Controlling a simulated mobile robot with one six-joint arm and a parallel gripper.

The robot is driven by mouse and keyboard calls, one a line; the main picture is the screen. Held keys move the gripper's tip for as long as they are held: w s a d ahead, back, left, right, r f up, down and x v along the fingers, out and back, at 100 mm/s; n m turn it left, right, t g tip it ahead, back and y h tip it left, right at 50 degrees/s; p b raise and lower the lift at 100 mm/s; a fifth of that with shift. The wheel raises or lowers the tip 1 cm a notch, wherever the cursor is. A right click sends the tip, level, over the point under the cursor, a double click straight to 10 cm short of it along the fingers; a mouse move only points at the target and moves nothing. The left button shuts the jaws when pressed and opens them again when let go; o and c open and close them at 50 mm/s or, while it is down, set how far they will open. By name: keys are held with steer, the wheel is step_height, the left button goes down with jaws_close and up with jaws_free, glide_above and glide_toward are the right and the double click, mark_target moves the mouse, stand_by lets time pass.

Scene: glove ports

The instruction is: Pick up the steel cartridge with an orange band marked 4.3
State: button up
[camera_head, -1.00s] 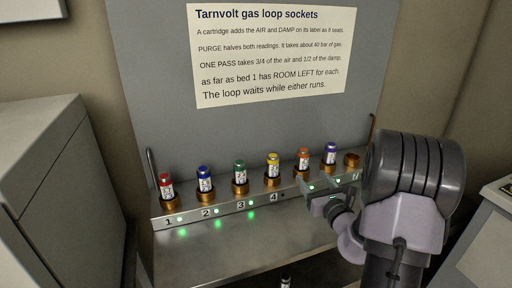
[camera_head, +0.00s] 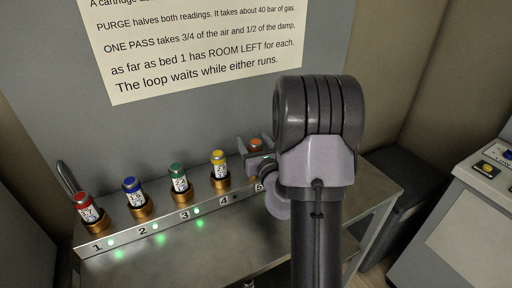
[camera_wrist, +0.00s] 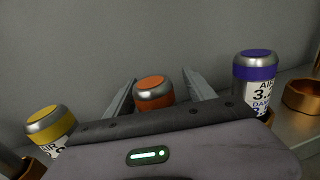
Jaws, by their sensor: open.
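The steel cartridge with an orange band (camera_head: 255,145) stands upright in socket 5 of the rail; it also shows in the wrist view (camera_wrist: 154,93). Only its top shows there, and its label is hidden behind my gripper. My gripper (camera_head: 257,158) is open. In the wrist view my gripper's fingers (camera_wrist: 160,88) stand on either side of the orange-topped cartridge, with gaps showing between them and it.
A yellow-topped cartridge (camera_wrist: 50,123) stands left of it and a purple-topped one (camera_wrist: 255,78) close on the right. Green (camera_head: 178,178), blue (camera_head: 133,192) and red (camera_head: 88,208) cartridges stand farther left. An empty copper socket (camera_wrist: 302,96) is at far right.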

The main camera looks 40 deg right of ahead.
steer(key=shift+w+a+r, duration=0.1)
steer(key=shift+a, duration=0.2)
steer(key=shift+s+r, duration=0.1)
steer(key=shift+s, duration=0.15)
steer(key=shift+c, duration=1.1)
jaws_close()
